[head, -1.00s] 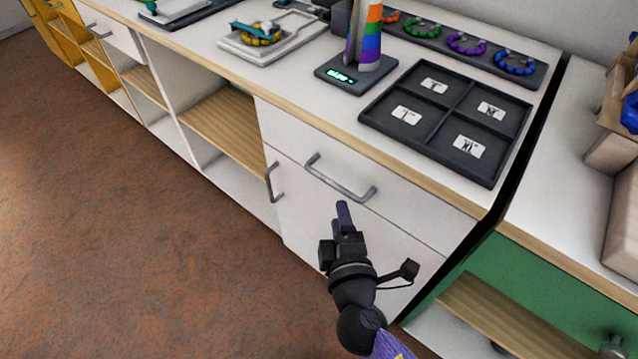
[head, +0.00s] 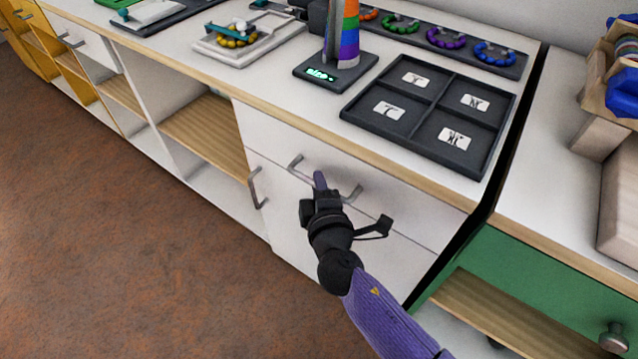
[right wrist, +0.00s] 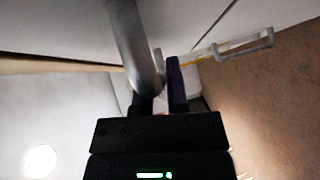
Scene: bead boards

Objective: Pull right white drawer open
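The right white drawer (head: 408,212) is shut, its front flush under the worktop's wooden edge. Its grey bar handle (head: 295,164) shows on both sides of my right gripper (head: 320,180), which covers the handle's middle. In the right wrist view the handle (right wrist: 133,45) runs large and close down to the fingers, covering part of the left finger. The right gripper's purple fingers (right wrist: 160,92) stand apart there, so it is open. I cannot tell whether the bar lies between them or beside them. My left gripper is not in view.
A white door below has an upright handle (head: 256,188). Open shelves (head: 208,132) lie to the left. The worktop above holds a dark four-part tray (head: 436,82) and a striped cone (head: 345,38). A green cabinet (head: 520,275) stands at right. The brown floor is clear.

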